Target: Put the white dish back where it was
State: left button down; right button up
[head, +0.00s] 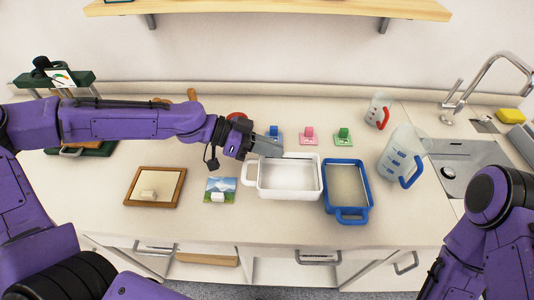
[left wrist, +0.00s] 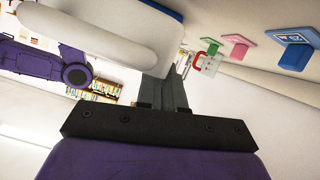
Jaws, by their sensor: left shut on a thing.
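The white dish (head: 290,193) is a rectangular dish with a loop handle on its left side. It is over the middle of the counter; I cannot tell whether it touches the surface. My left gripper (head: 279,150) is shut on its far rim, near the back left corner. In the left wrist view the dish (left wrist: 168,48) and its handle fill the top left, with the gripper (left wrist: 176,75) at its edge. The blue dish (head: 368,190), with handles at its ends, sits just right of the white one. My right arm shows at the right, but its gripper is out of view.
A wooden frame (head: 130,199) and a landscape print (head: 220,183), each with a small pale block, lie left. Blue (head: 274,131), pink (head: 308,134) and green (head: 343,135) stands are behind. A large jug (head: 402,150) and sink (head: 462,165) are right. The front counter strip is clear.

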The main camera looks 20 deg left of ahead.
aim_at(265, 158)
pick_arm(q)
jog(key=f, duration=0.1)
jog(key=a+f, duration=0.1)
jog(key=f, duration=0.2)
jog(key=shift+w+a+f+p, duration=0.25)
jog(key=shift+a+f+p, duration=0.05)
jog(key=shift+f, duration=0.25)
jog(key=c, duration=1.3)
grip_release()
jog(key=shift+o, duration=0.2)
jog(key=p+v, duration=0.4)
jog(key=v, duration=0.8)
jog(key=shift+p, duration=0.3)
